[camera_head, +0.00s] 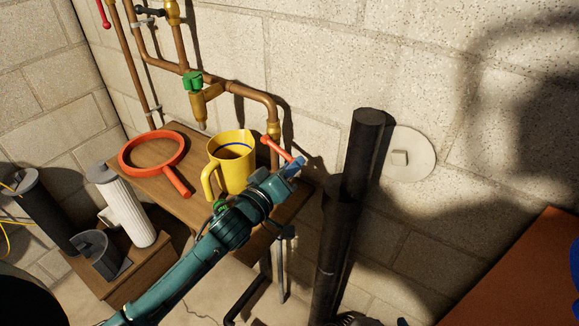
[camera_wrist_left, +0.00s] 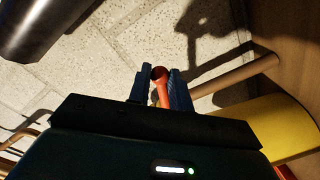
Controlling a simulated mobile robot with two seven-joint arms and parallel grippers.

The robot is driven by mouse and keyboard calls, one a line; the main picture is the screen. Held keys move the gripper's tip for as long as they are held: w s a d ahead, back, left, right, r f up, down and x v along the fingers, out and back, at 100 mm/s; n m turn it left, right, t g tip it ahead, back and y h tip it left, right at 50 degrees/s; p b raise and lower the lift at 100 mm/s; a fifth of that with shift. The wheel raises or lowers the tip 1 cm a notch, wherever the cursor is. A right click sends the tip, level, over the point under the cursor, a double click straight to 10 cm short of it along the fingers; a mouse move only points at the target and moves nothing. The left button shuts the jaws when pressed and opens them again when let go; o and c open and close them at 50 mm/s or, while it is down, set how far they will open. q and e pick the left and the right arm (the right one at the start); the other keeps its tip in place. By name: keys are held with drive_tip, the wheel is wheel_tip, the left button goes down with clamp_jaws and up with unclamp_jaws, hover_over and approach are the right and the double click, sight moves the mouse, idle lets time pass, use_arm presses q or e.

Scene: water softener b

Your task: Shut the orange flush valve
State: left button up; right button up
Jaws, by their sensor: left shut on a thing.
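The orange flush valve's lever (camera_head: 275,147) sticks out to the lower right from a brass fitting (camera_head: 273,130) on the copper pipe, behind the yellow jug (camera_head: 234,160). My left gripper (camera_head: 297,164) is at the lever's free end, its blue fingers shut on it. In the left wrist view the rounded orange lever end (camera_wrist_left: 160,75) sits between the two fingertips (camera_wrist_left: 157,80). The rest of the lever is partly hidden by the gripper there. My right gripper is not in view.
A thick black upright pipe (camera_head: 362,160) stands just right of my left gripper. An orange ring wrench (camera_head: 178,182) lies on the wooden table (camera_head: 205,219) left of the jug. A green-handled tap (camera_head: 193,82) is above. A white cartridge (camera_head: 130,210) stands on a lower wooden box.

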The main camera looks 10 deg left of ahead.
use_arm(q)
drive_tip(key=shift+r, duration=0.2)
use_arm(e)
drive_tip(key=shift+r, duration=0.1)
